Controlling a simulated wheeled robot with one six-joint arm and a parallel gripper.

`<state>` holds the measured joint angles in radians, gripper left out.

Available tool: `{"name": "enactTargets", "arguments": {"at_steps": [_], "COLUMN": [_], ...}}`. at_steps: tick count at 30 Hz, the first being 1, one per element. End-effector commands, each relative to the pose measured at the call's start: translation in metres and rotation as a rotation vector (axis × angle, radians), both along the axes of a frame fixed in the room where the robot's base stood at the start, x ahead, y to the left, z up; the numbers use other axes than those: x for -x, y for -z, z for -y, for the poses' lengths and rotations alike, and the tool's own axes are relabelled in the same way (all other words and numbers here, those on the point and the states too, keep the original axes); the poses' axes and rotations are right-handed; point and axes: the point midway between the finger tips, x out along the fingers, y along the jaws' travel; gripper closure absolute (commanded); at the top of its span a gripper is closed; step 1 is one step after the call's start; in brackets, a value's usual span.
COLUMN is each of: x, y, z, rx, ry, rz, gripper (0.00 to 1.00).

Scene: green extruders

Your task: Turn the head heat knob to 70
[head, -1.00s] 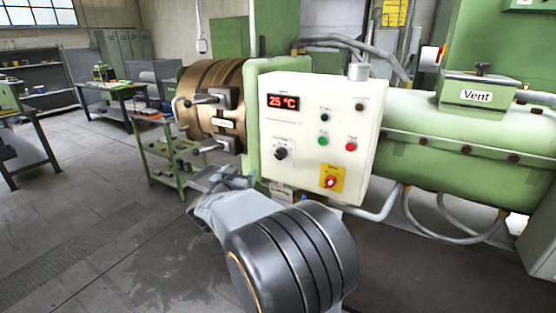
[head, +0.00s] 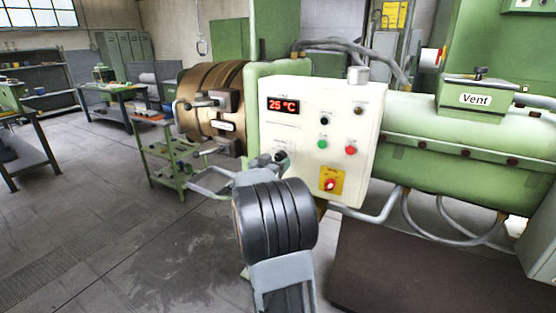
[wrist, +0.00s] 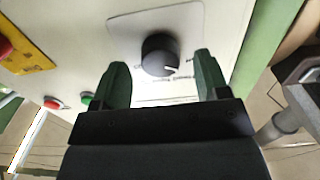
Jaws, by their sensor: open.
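The head heat knob is a round black knob (wrist: 160,54) with a white pointer mark, on a pale plate of the control panel (wrist: 118,25). In the wrist view it sits between and just beyond the two dark green fingers of my gripper (wrist: 160,82). The fingers are open, one on each side of the knob, with no clear contact. In the head view my gripper (head: 268,160) is at the lower left of the white control panel (head: 310,112), partly covering the knob (head: 281,156). The red display (head: 283,105) reads 25 °C. The scale text around the knob is too small to read.
A green button (head: 322,144), a red button (head: 351,150) and a yellow plate with a red switch (head: 331,181) are right of the knob. The brass-coloured extruder head (head: 205,85) with protruding handles is left of the panel. Open floor lies at the lower left.

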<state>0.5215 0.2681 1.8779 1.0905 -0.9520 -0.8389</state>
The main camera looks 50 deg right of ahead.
Motion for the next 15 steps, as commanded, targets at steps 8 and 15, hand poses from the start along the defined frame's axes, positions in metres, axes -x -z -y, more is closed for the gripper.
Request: {"name": "enactTargets", "arguments": {"at_steps": [8, 15], "x": [-0.0033, -0.0036], "y": [0.0002, 0.0002], "z": [0.0142, 0.0147], "rx": [0.0, 0.0], "ry": [-0.001, -0.001], "rz": [-0.001, -0.001], "gripper": [0.32, 0.32]}}
